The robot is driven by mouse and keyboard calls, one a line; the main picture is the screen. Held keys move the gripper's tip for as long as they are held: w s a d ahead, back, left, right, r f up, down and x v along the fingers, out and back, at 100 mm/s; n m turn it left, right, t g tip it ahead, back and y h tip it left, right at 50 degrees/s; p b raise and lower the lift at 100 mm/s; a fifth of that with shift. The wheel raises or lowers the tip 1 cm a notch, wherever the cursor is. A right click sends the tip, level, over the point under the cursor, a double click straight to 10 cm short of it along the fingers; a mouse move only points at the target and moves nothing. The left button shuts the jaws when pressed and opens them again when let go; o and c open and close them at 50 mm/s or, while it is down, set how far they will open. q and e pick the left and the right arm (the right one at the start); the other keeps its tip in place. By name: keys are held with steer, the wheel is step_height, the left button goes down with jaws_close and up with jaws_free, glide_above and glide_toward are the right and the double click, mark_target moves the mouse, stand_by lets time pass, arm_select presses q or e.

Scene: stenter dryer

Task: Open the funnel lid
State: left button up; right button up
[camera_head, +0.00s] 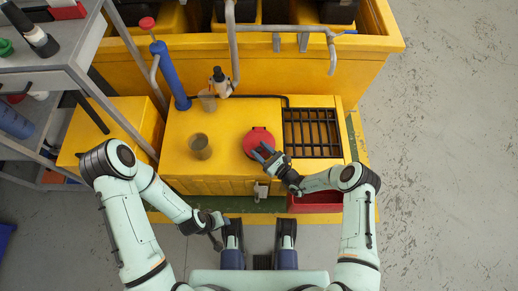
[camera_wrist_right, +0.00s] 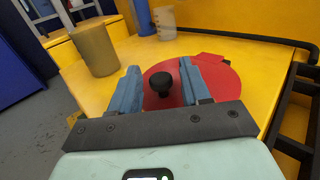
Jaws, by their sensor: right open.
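The funnel lid is a round red disc (camera_head: 257,141) on top of the yellow machine box. It lies flat and looks shut. In the right wrist view the red lid (camera_wrist_right: 222,88) has a black knob (camera_wrist_right: 161,80) on it. My right gripper (camera_head: 263,153) is over the lid's front part, with its blue fingers apart. In the wrist view the open fingers (camera_wrist_right: 158,68) appear on either side of the knob, and nothing is held. My left gripper (camera_head: 216,231) hangs low in front of the box, away from the lid; its fingers are unclear.
A black grate (camera_head: 312,133) lies right of the lid. A brownish cup (camera_head: 200,146) and a clear cup (camera_head: 208,101) stand left of it. A blue cylinder (camera_head: 170,75) and a grey pipe (camera_head: 234,45) rise behind. A grey shelf cart (camera_head: 60,60) is at the left.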

steer(key=shift+w+a, duration=0.4)
steer(key=shift+w, duration=0.05)
jaws_close()
